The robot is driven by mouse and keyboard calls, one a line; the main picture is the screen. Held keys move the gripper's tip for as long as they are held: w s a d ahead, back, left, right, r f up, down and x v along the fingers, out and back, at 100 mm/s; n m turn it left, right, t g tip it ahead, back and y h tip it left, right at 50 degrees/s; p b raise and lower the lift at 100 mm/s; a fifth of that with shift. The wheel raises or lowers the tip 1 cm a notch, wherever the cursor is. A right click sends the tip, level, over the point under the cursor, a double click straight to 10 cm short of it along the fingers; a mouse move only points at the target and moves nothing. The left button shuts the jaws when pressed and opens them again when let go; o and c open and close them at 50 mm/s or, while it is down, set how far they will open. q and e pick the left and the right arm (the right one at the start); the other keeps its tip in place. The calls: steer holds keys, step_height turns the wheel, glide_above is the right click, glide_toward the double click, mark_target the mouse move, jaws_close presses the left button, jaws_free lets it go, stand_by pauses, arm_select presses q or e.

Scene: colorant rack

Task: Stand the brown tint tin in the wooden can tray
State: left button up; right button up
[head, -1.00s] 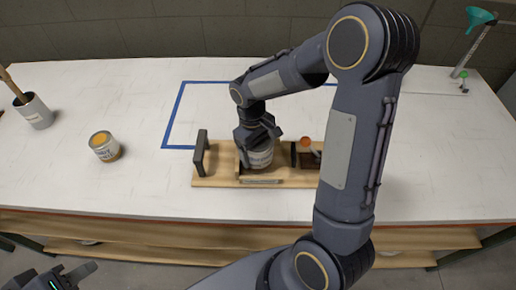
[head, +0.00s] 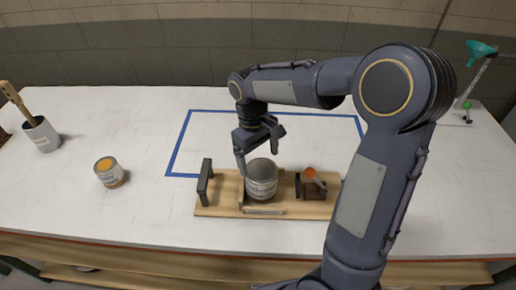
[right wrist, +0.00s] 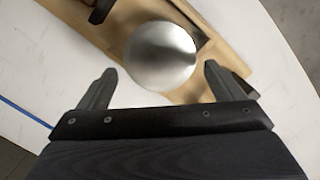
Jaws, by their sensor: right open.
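A grey-lidded tin (head: 261,180) with a white label and dark lettering stands upright in the wooden can tray (head: 220,208); I cannot read whether it is the brown tint tin. Its round metal top (right wrist: 161,56) shows in the right wrist view. My right gripper (head: 260,150) is open and empty, just behind and above this tin; its spread fingers (right wrist: 160,72) also show in the right wrist view. A second tin (head: 109,172) with an orange top stands on the table left of the tray. My left gripper is out of view.
An orange-topped item (head: 310,173) sits at the tray's right part. A grey pot with a brush (head: 42,134) stands far left. A teal funnel on a stand (head: 480,50) is at the back right. Blue tape (head: 180,140) outlines a clear area behind the tray.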

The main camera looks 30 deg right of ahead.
steer(key=shift+w+r, duration=0.2)
steer(key=shift+r, duration=0.95)
steer(key=shift+s+r, duration=0.1)
steer(key=shift+r, duration=0.2)
steer(key=s+a+m+t+y, duration=0.2)
steer(key=s+t, duration=0.1)
steer(key=s, duration=0.6)
steer(key=s+a+r+m+t+y, duration=0.1)
steer(key=s+t, duration=0.3)
steer(key=s, duration=0.5)
steer(key=shift+a+r+m+y, duration=0.25)
steer(key=shift+a+m+y, duration=0.15)
steer(key=shift+m+y, duration=0.3)
